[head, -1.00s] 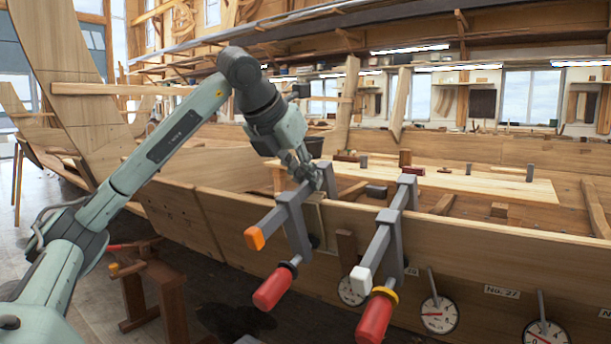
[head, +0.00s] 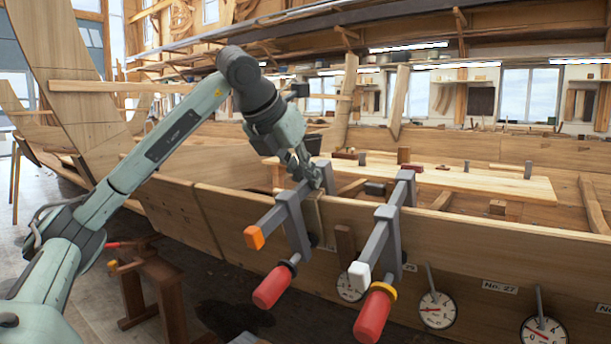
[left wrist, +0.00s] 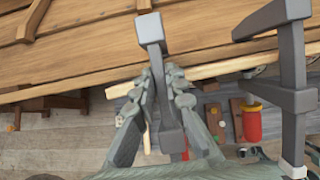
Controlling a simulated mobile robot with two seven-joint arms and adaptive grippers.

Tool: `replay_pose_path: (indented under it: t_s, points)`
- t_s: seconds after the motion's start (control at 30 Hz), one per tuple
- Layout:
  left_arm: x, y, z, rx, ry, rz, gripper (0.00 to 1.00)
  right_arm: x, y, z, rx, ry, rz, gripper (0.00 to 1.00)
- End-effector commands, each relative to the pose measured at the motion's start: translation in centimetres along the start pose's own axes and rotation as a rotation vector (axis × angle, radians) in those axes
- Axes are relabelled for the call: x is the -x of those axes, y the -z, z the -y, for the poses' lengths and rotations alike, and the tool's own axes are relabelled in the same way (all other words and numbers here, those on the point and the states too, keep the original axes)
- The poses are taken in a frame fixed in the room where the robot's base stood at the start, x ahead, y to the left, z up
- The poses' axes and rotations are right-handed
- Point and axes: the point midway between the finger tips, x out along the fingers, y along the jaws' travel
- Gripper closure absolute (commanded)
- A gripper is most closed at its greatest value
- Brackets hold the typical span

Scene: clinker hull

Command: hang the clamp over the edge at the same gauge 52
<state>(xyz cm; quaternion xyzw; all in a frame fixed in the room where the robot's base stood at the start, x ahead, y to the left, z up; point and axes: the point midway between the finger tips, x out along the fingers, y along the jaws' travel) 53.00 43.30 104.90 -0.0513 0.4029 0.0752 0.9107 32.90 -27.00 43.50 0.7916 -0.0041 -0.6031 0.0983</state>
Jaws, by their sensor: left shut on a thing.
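My left gripper (head: 316,177) is shut on a grey clamp with an orange end cap and a red handle (head: 273,286). The clamp's bar (head: 293,222) lies across the hull's top edge, with its screw end hanging outside the planking. I cannot tell whether it rests on the edge. In the left wrist view, the fingers (left wrist: 162,88) grip the clamp's bar from both sides, and its grey jaw (left wrist: 151,32) lies over the plank. Round dial gauges sit along the hull; one gauge (head: 349,287) is partly hidden behind the clamps. I read no 52. My right gripper is out of view.
A second clamp (head: 393,236) with a white end cap and yellow collar hangs close to the right; it also shows in the left wrist view (left wrist: 291,75). Further right are a gauge (head: 437,311), the label No. 27 (head: 499,287) and another gauge (head: 543,332). A wooden stand (head: 160,285) is below.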

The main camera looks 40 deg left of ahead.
Motion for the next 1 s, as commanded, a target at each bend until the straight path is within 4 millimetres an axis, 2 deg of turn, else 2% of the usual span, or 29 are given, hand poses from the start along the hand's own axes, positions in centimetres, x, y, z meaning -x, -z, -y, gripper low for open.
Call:
replay_pose_path:
  t_s: [0.23,0.27,0.4,0.47,0.77,0.87,1.0]
  points:
    - [0.0,0.3,0.0,-0.001,-0.001,-0.005,1.00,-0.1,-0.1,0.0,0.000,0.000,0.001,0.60]
    - [0.0,0.3,0.0,-0.001,-0.001,-0.005,0.88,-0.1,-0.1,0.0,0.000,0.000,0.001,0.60]
    - [0.0,0.3,0.0,-0.001,0.000,-0.005,0.70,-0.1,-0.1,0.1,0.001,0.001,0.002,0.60]
    - [0.0,0.2,0.0,-0.001,0.000,-0.005,0.64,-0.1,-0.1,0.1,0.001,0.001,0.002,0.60]
    - [0.0,0.3,0.0,-0.002,-0.001,-0.008,0.64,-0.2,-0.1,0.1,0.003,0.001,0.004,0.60]
    - [0.8,0.2,0.1,-0.001,0.000,-0.004,0.64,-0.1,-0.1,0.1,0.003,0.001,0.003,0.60]
    - [3.2,0.1,0.0,-0.001,0.000,0.000,0.64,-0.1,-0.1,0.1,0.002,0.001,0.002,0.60]
